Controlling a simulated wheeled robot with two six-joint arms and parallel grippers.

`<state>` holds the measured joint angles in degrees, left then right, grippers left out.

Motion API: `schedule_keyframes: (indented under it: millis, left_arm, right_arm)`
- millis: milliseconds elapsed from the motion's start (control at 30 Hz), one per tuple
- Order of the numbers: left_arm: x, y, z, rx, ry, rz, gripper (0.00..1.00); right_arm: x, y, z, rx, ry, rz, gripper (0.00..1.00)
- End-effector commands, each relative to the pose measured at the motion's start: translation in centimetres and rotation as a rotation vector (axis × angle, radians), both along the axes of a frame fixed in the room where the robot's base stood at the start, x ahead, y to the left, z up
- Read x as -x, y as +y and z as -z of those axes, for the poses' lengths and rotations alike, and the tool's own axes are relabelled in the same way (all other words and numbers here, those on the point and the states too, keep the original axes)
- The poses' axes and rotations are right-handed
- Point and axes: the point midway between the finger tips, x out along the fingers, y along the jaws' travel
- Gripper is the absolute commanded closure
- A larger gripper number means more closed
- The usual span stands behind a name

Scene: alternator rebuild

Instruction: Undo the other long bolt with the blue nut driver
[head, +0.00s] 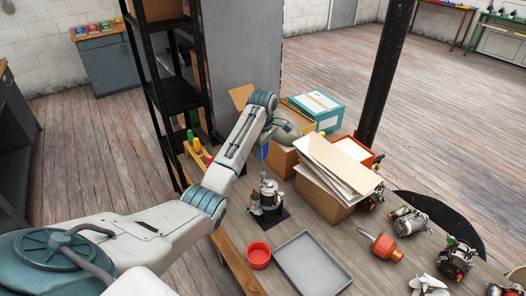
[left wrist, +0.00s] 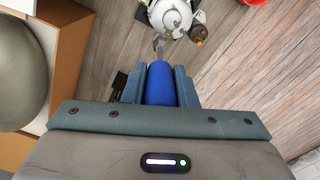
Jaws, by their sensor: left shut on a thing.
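The blue nut driver (left wrist: 161,84) is between the jaws of my left gripper (left wrist: 160,70), which is shut on its handle. Its metal shaft points at the alternator (left wrist: 171,16) at the top of the left wrist view. I cannot tell whether its tip touches a bolt. In the head view the alternator (head: 268,198) stands on a dark base on the bench, with my left gripper (head: 266,142) and a bit of the blue handle above it. The long bolts are too small to make out. My right gripper is not in view.
A red bowl (head: 258,258) and an empty grey tray (head: 312,266) lie in front of the alternator. A cardboard box (head: 322,199) with papers stands to its right. A rack with coloured handles (head: 198,150) is at the left, beside a black shelf (head: 184,97).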

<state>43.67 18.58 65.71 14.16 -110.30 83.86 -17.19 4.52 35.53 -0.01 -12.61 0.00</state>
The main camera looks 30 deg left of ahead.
Motion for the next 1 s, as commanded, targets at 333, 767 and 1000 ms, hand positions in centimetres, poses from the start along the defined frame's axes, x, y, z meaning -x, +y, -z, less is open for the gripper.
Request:
schedule_keyframes:
  millis: [333, 767, 1000]
  left_arm:
    - [0.07, 0.0, -0.02, 0.0, -0.001, 0.452, 0.97]
    - [0.1, 0.02, -0.01, 0.0, 0.0, 0.783, 0.97]
    - [0.11, 0.06, -0.01, 0.0, 0.0, 1.099, 0.97]
  right_arm:
    - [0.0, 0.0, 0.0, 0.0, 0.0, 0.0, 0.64]
    - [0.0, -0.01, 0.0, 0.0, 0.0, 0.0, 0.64]
    - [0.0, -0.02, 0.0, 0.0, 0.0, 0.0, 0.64]
